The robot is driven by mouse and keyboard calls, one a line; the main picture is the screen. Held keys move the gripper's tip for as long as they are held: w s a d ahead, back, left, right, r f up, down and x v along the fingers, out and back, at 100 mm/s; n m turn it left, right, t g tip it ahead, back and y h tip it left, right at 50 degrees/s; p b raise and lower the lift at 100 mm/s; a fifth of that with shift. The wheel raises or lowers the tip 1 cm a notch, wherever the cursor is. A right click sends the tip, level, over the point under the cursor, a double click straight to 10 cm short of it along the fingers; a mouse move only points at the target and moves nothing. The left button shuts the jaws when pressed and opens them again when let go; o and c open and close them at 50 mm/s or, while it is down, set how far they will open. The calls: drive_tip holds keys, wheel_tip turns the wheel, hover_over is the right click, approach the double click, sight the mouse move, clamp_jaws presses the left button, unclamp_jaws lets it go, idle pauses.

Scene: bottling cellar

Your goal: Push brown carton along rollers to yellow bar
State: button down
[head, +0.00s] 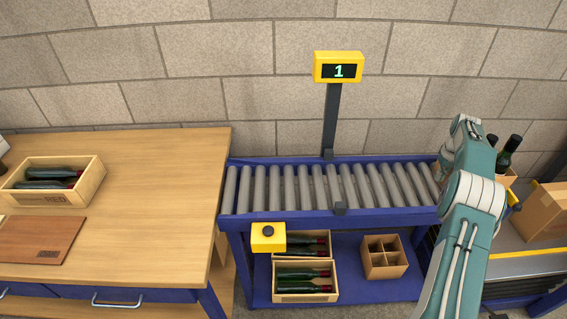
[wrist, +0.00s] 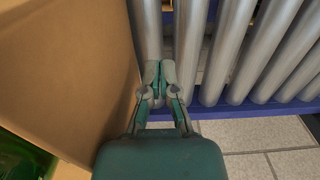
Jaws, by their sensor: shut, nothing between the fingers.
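The brown carton (head: 508,180) stands at the right end of the rollers (head: 330,187) in the head view, with dark bottle necks rising from it. My arm hides most of it. In the wrist view the carton (wrist: 65,75) fills the left side as a tall plain wall. My gripper (wrist: 160,75) is shut and empty, low over the rollers and just right of that wall; I cannot tell whether it touches. My arm hides the gripper in the head view.
A blue frame (head: 330,214) carries the rollers; their visible middle and left are empty. A yellow display (head: 338,67) reading 1 stands behind them. A yellow button box (head: 268,237) sits at the front left. A wooden table (head: 150,180) adjoins left. Another carton (head: 545,212) is far right.

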drive_tip(key=shift+d, duration=0.2)
drive_tip(key=shift+a+r, duration=0.1)
drive_tip(key=shift+a, duration=0.4)
drive_tip(key=shift+d, duration=0.95)
drive_tip(key=shift+a, duration=1.5)
drive_tip(key=shift+d+r, duration=0.2)
drive_tip(key=shift+r, duration=0.4)
wheel_tip(320, 180, up, 11)
drive_tip(key=shift+f, duration=0.15)
drive_tip(key=shift+a, duration=0.15)
